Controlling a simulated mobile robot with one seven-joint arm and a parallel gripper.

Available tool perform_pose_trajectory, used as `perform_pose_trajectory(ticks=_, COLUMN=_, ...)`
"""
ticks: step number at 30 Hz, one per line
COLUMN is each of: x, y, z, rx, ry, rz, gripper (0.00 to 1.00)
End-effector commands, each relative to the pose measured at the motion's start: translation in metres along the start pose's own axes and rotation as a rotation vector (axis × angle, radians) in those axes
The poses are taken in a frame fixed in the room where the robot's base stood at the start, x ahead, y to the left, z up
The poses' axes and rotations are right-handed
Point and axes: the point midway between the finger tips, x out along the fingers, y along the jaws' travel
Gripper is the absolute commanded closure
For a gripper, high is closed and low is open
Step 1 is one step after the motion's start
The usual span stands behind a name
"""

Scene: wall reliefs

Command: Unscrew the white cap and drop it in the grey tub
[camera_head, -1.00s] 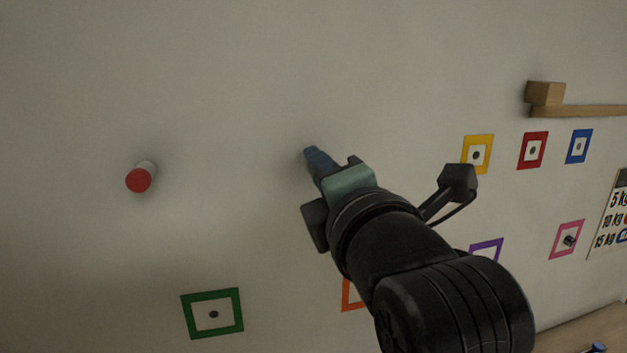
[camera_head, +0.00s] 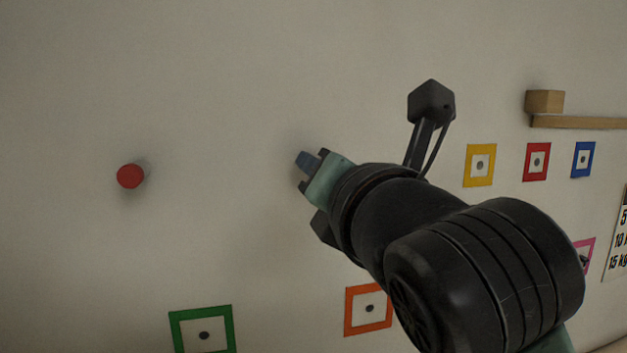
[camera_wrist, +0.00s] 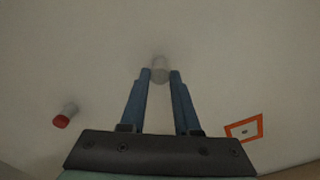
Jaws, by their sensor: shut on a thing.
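A pale white cap (camera_wrist: 159,64) stands out from the wall between my fingertips in the wrist view. Its edges are blurred, and where cap and stub meet cannot be made out. My gripper (camera_head: 308,161) points at the wall and its blue fingers are shut on the cap; it also shows in the wrist view (camera_wrist: 160,75). In the head view my fingers hide the cap. The grey tub is in neither view.
A red cap (camera_head: 130,176) sticks out from the wall to the left. Green (camera_head: 175,332), orange (camera_head: 349,312), yellow (camera_head: 480,148), red (camera_head: 527,162) and blue (camera_head: 574,159) square frames lie flat on the wall. A wooden ledge (camera_head: 580,122) with a block (camera_head: 544,101) juts out at upper right.

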Motion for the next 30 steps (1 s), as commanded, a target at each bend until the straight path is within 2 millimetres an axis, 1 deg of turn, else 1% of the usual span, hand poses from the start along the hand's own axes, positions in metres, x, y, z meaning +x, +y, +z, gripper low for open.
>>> perform_pose_trajectory(ticks=5, x=0.0002, y=-0.0003, z=-0.0003, rx=0.002, ry=0.002, rz=-0.002, gripper=1.0)
perform_pose_trajectory(ticks=7, x=-0.0002, y=-0.0017, z=-0.0013, rx=-0.038, ry=0.0, rz=-0.002, gripper=1.0)
perform_pose_trajectory(ticks=12, x=-0.001, y=-0.0036, z=-0.0022, rx=-0.295, ry=-0.002, rz=-0.005, gripper=1.0)
perform_pose_trajectory(ticks=15, x=-0.001, y=-0.0023, z=-0.0013, rx=-0.408, ry=0.001, rz=-0.004, gripper=1.0)
perform_pose_trajectory(ticks=18, x=-0.0006, y=-0.0009, z=-0.0007, rx=-0.449, ry=0.002, rz=-0.002, gripper=1.0)
perform_pose_trajectory(ticks=23, x=-0.0005, y=-0.0004, z=-0.0004, rx=-0.447, ry=0.003, rz=-0.001, gripper=1.0)
perform_pose_trajectory(ticks=24, x=-0.0005, y=-0.0004, z=-0.0003, rx=-0.446, ry=0.003, rz=-0.001, gripper=0.66)
perform_pose_trajectory(ticks=26, x=-0.0005, y=-0.0004, z=-0.0003, rx=-0.446, ry=0.003, rz=-0.001, gripper=0.55)
perform_pose_trajectory(ticks=30, x=-0.0005, y=-0.0002, z=-0.0002, rx=-0.445, ry=0.002, rz=-0.001, gripper=0.54)
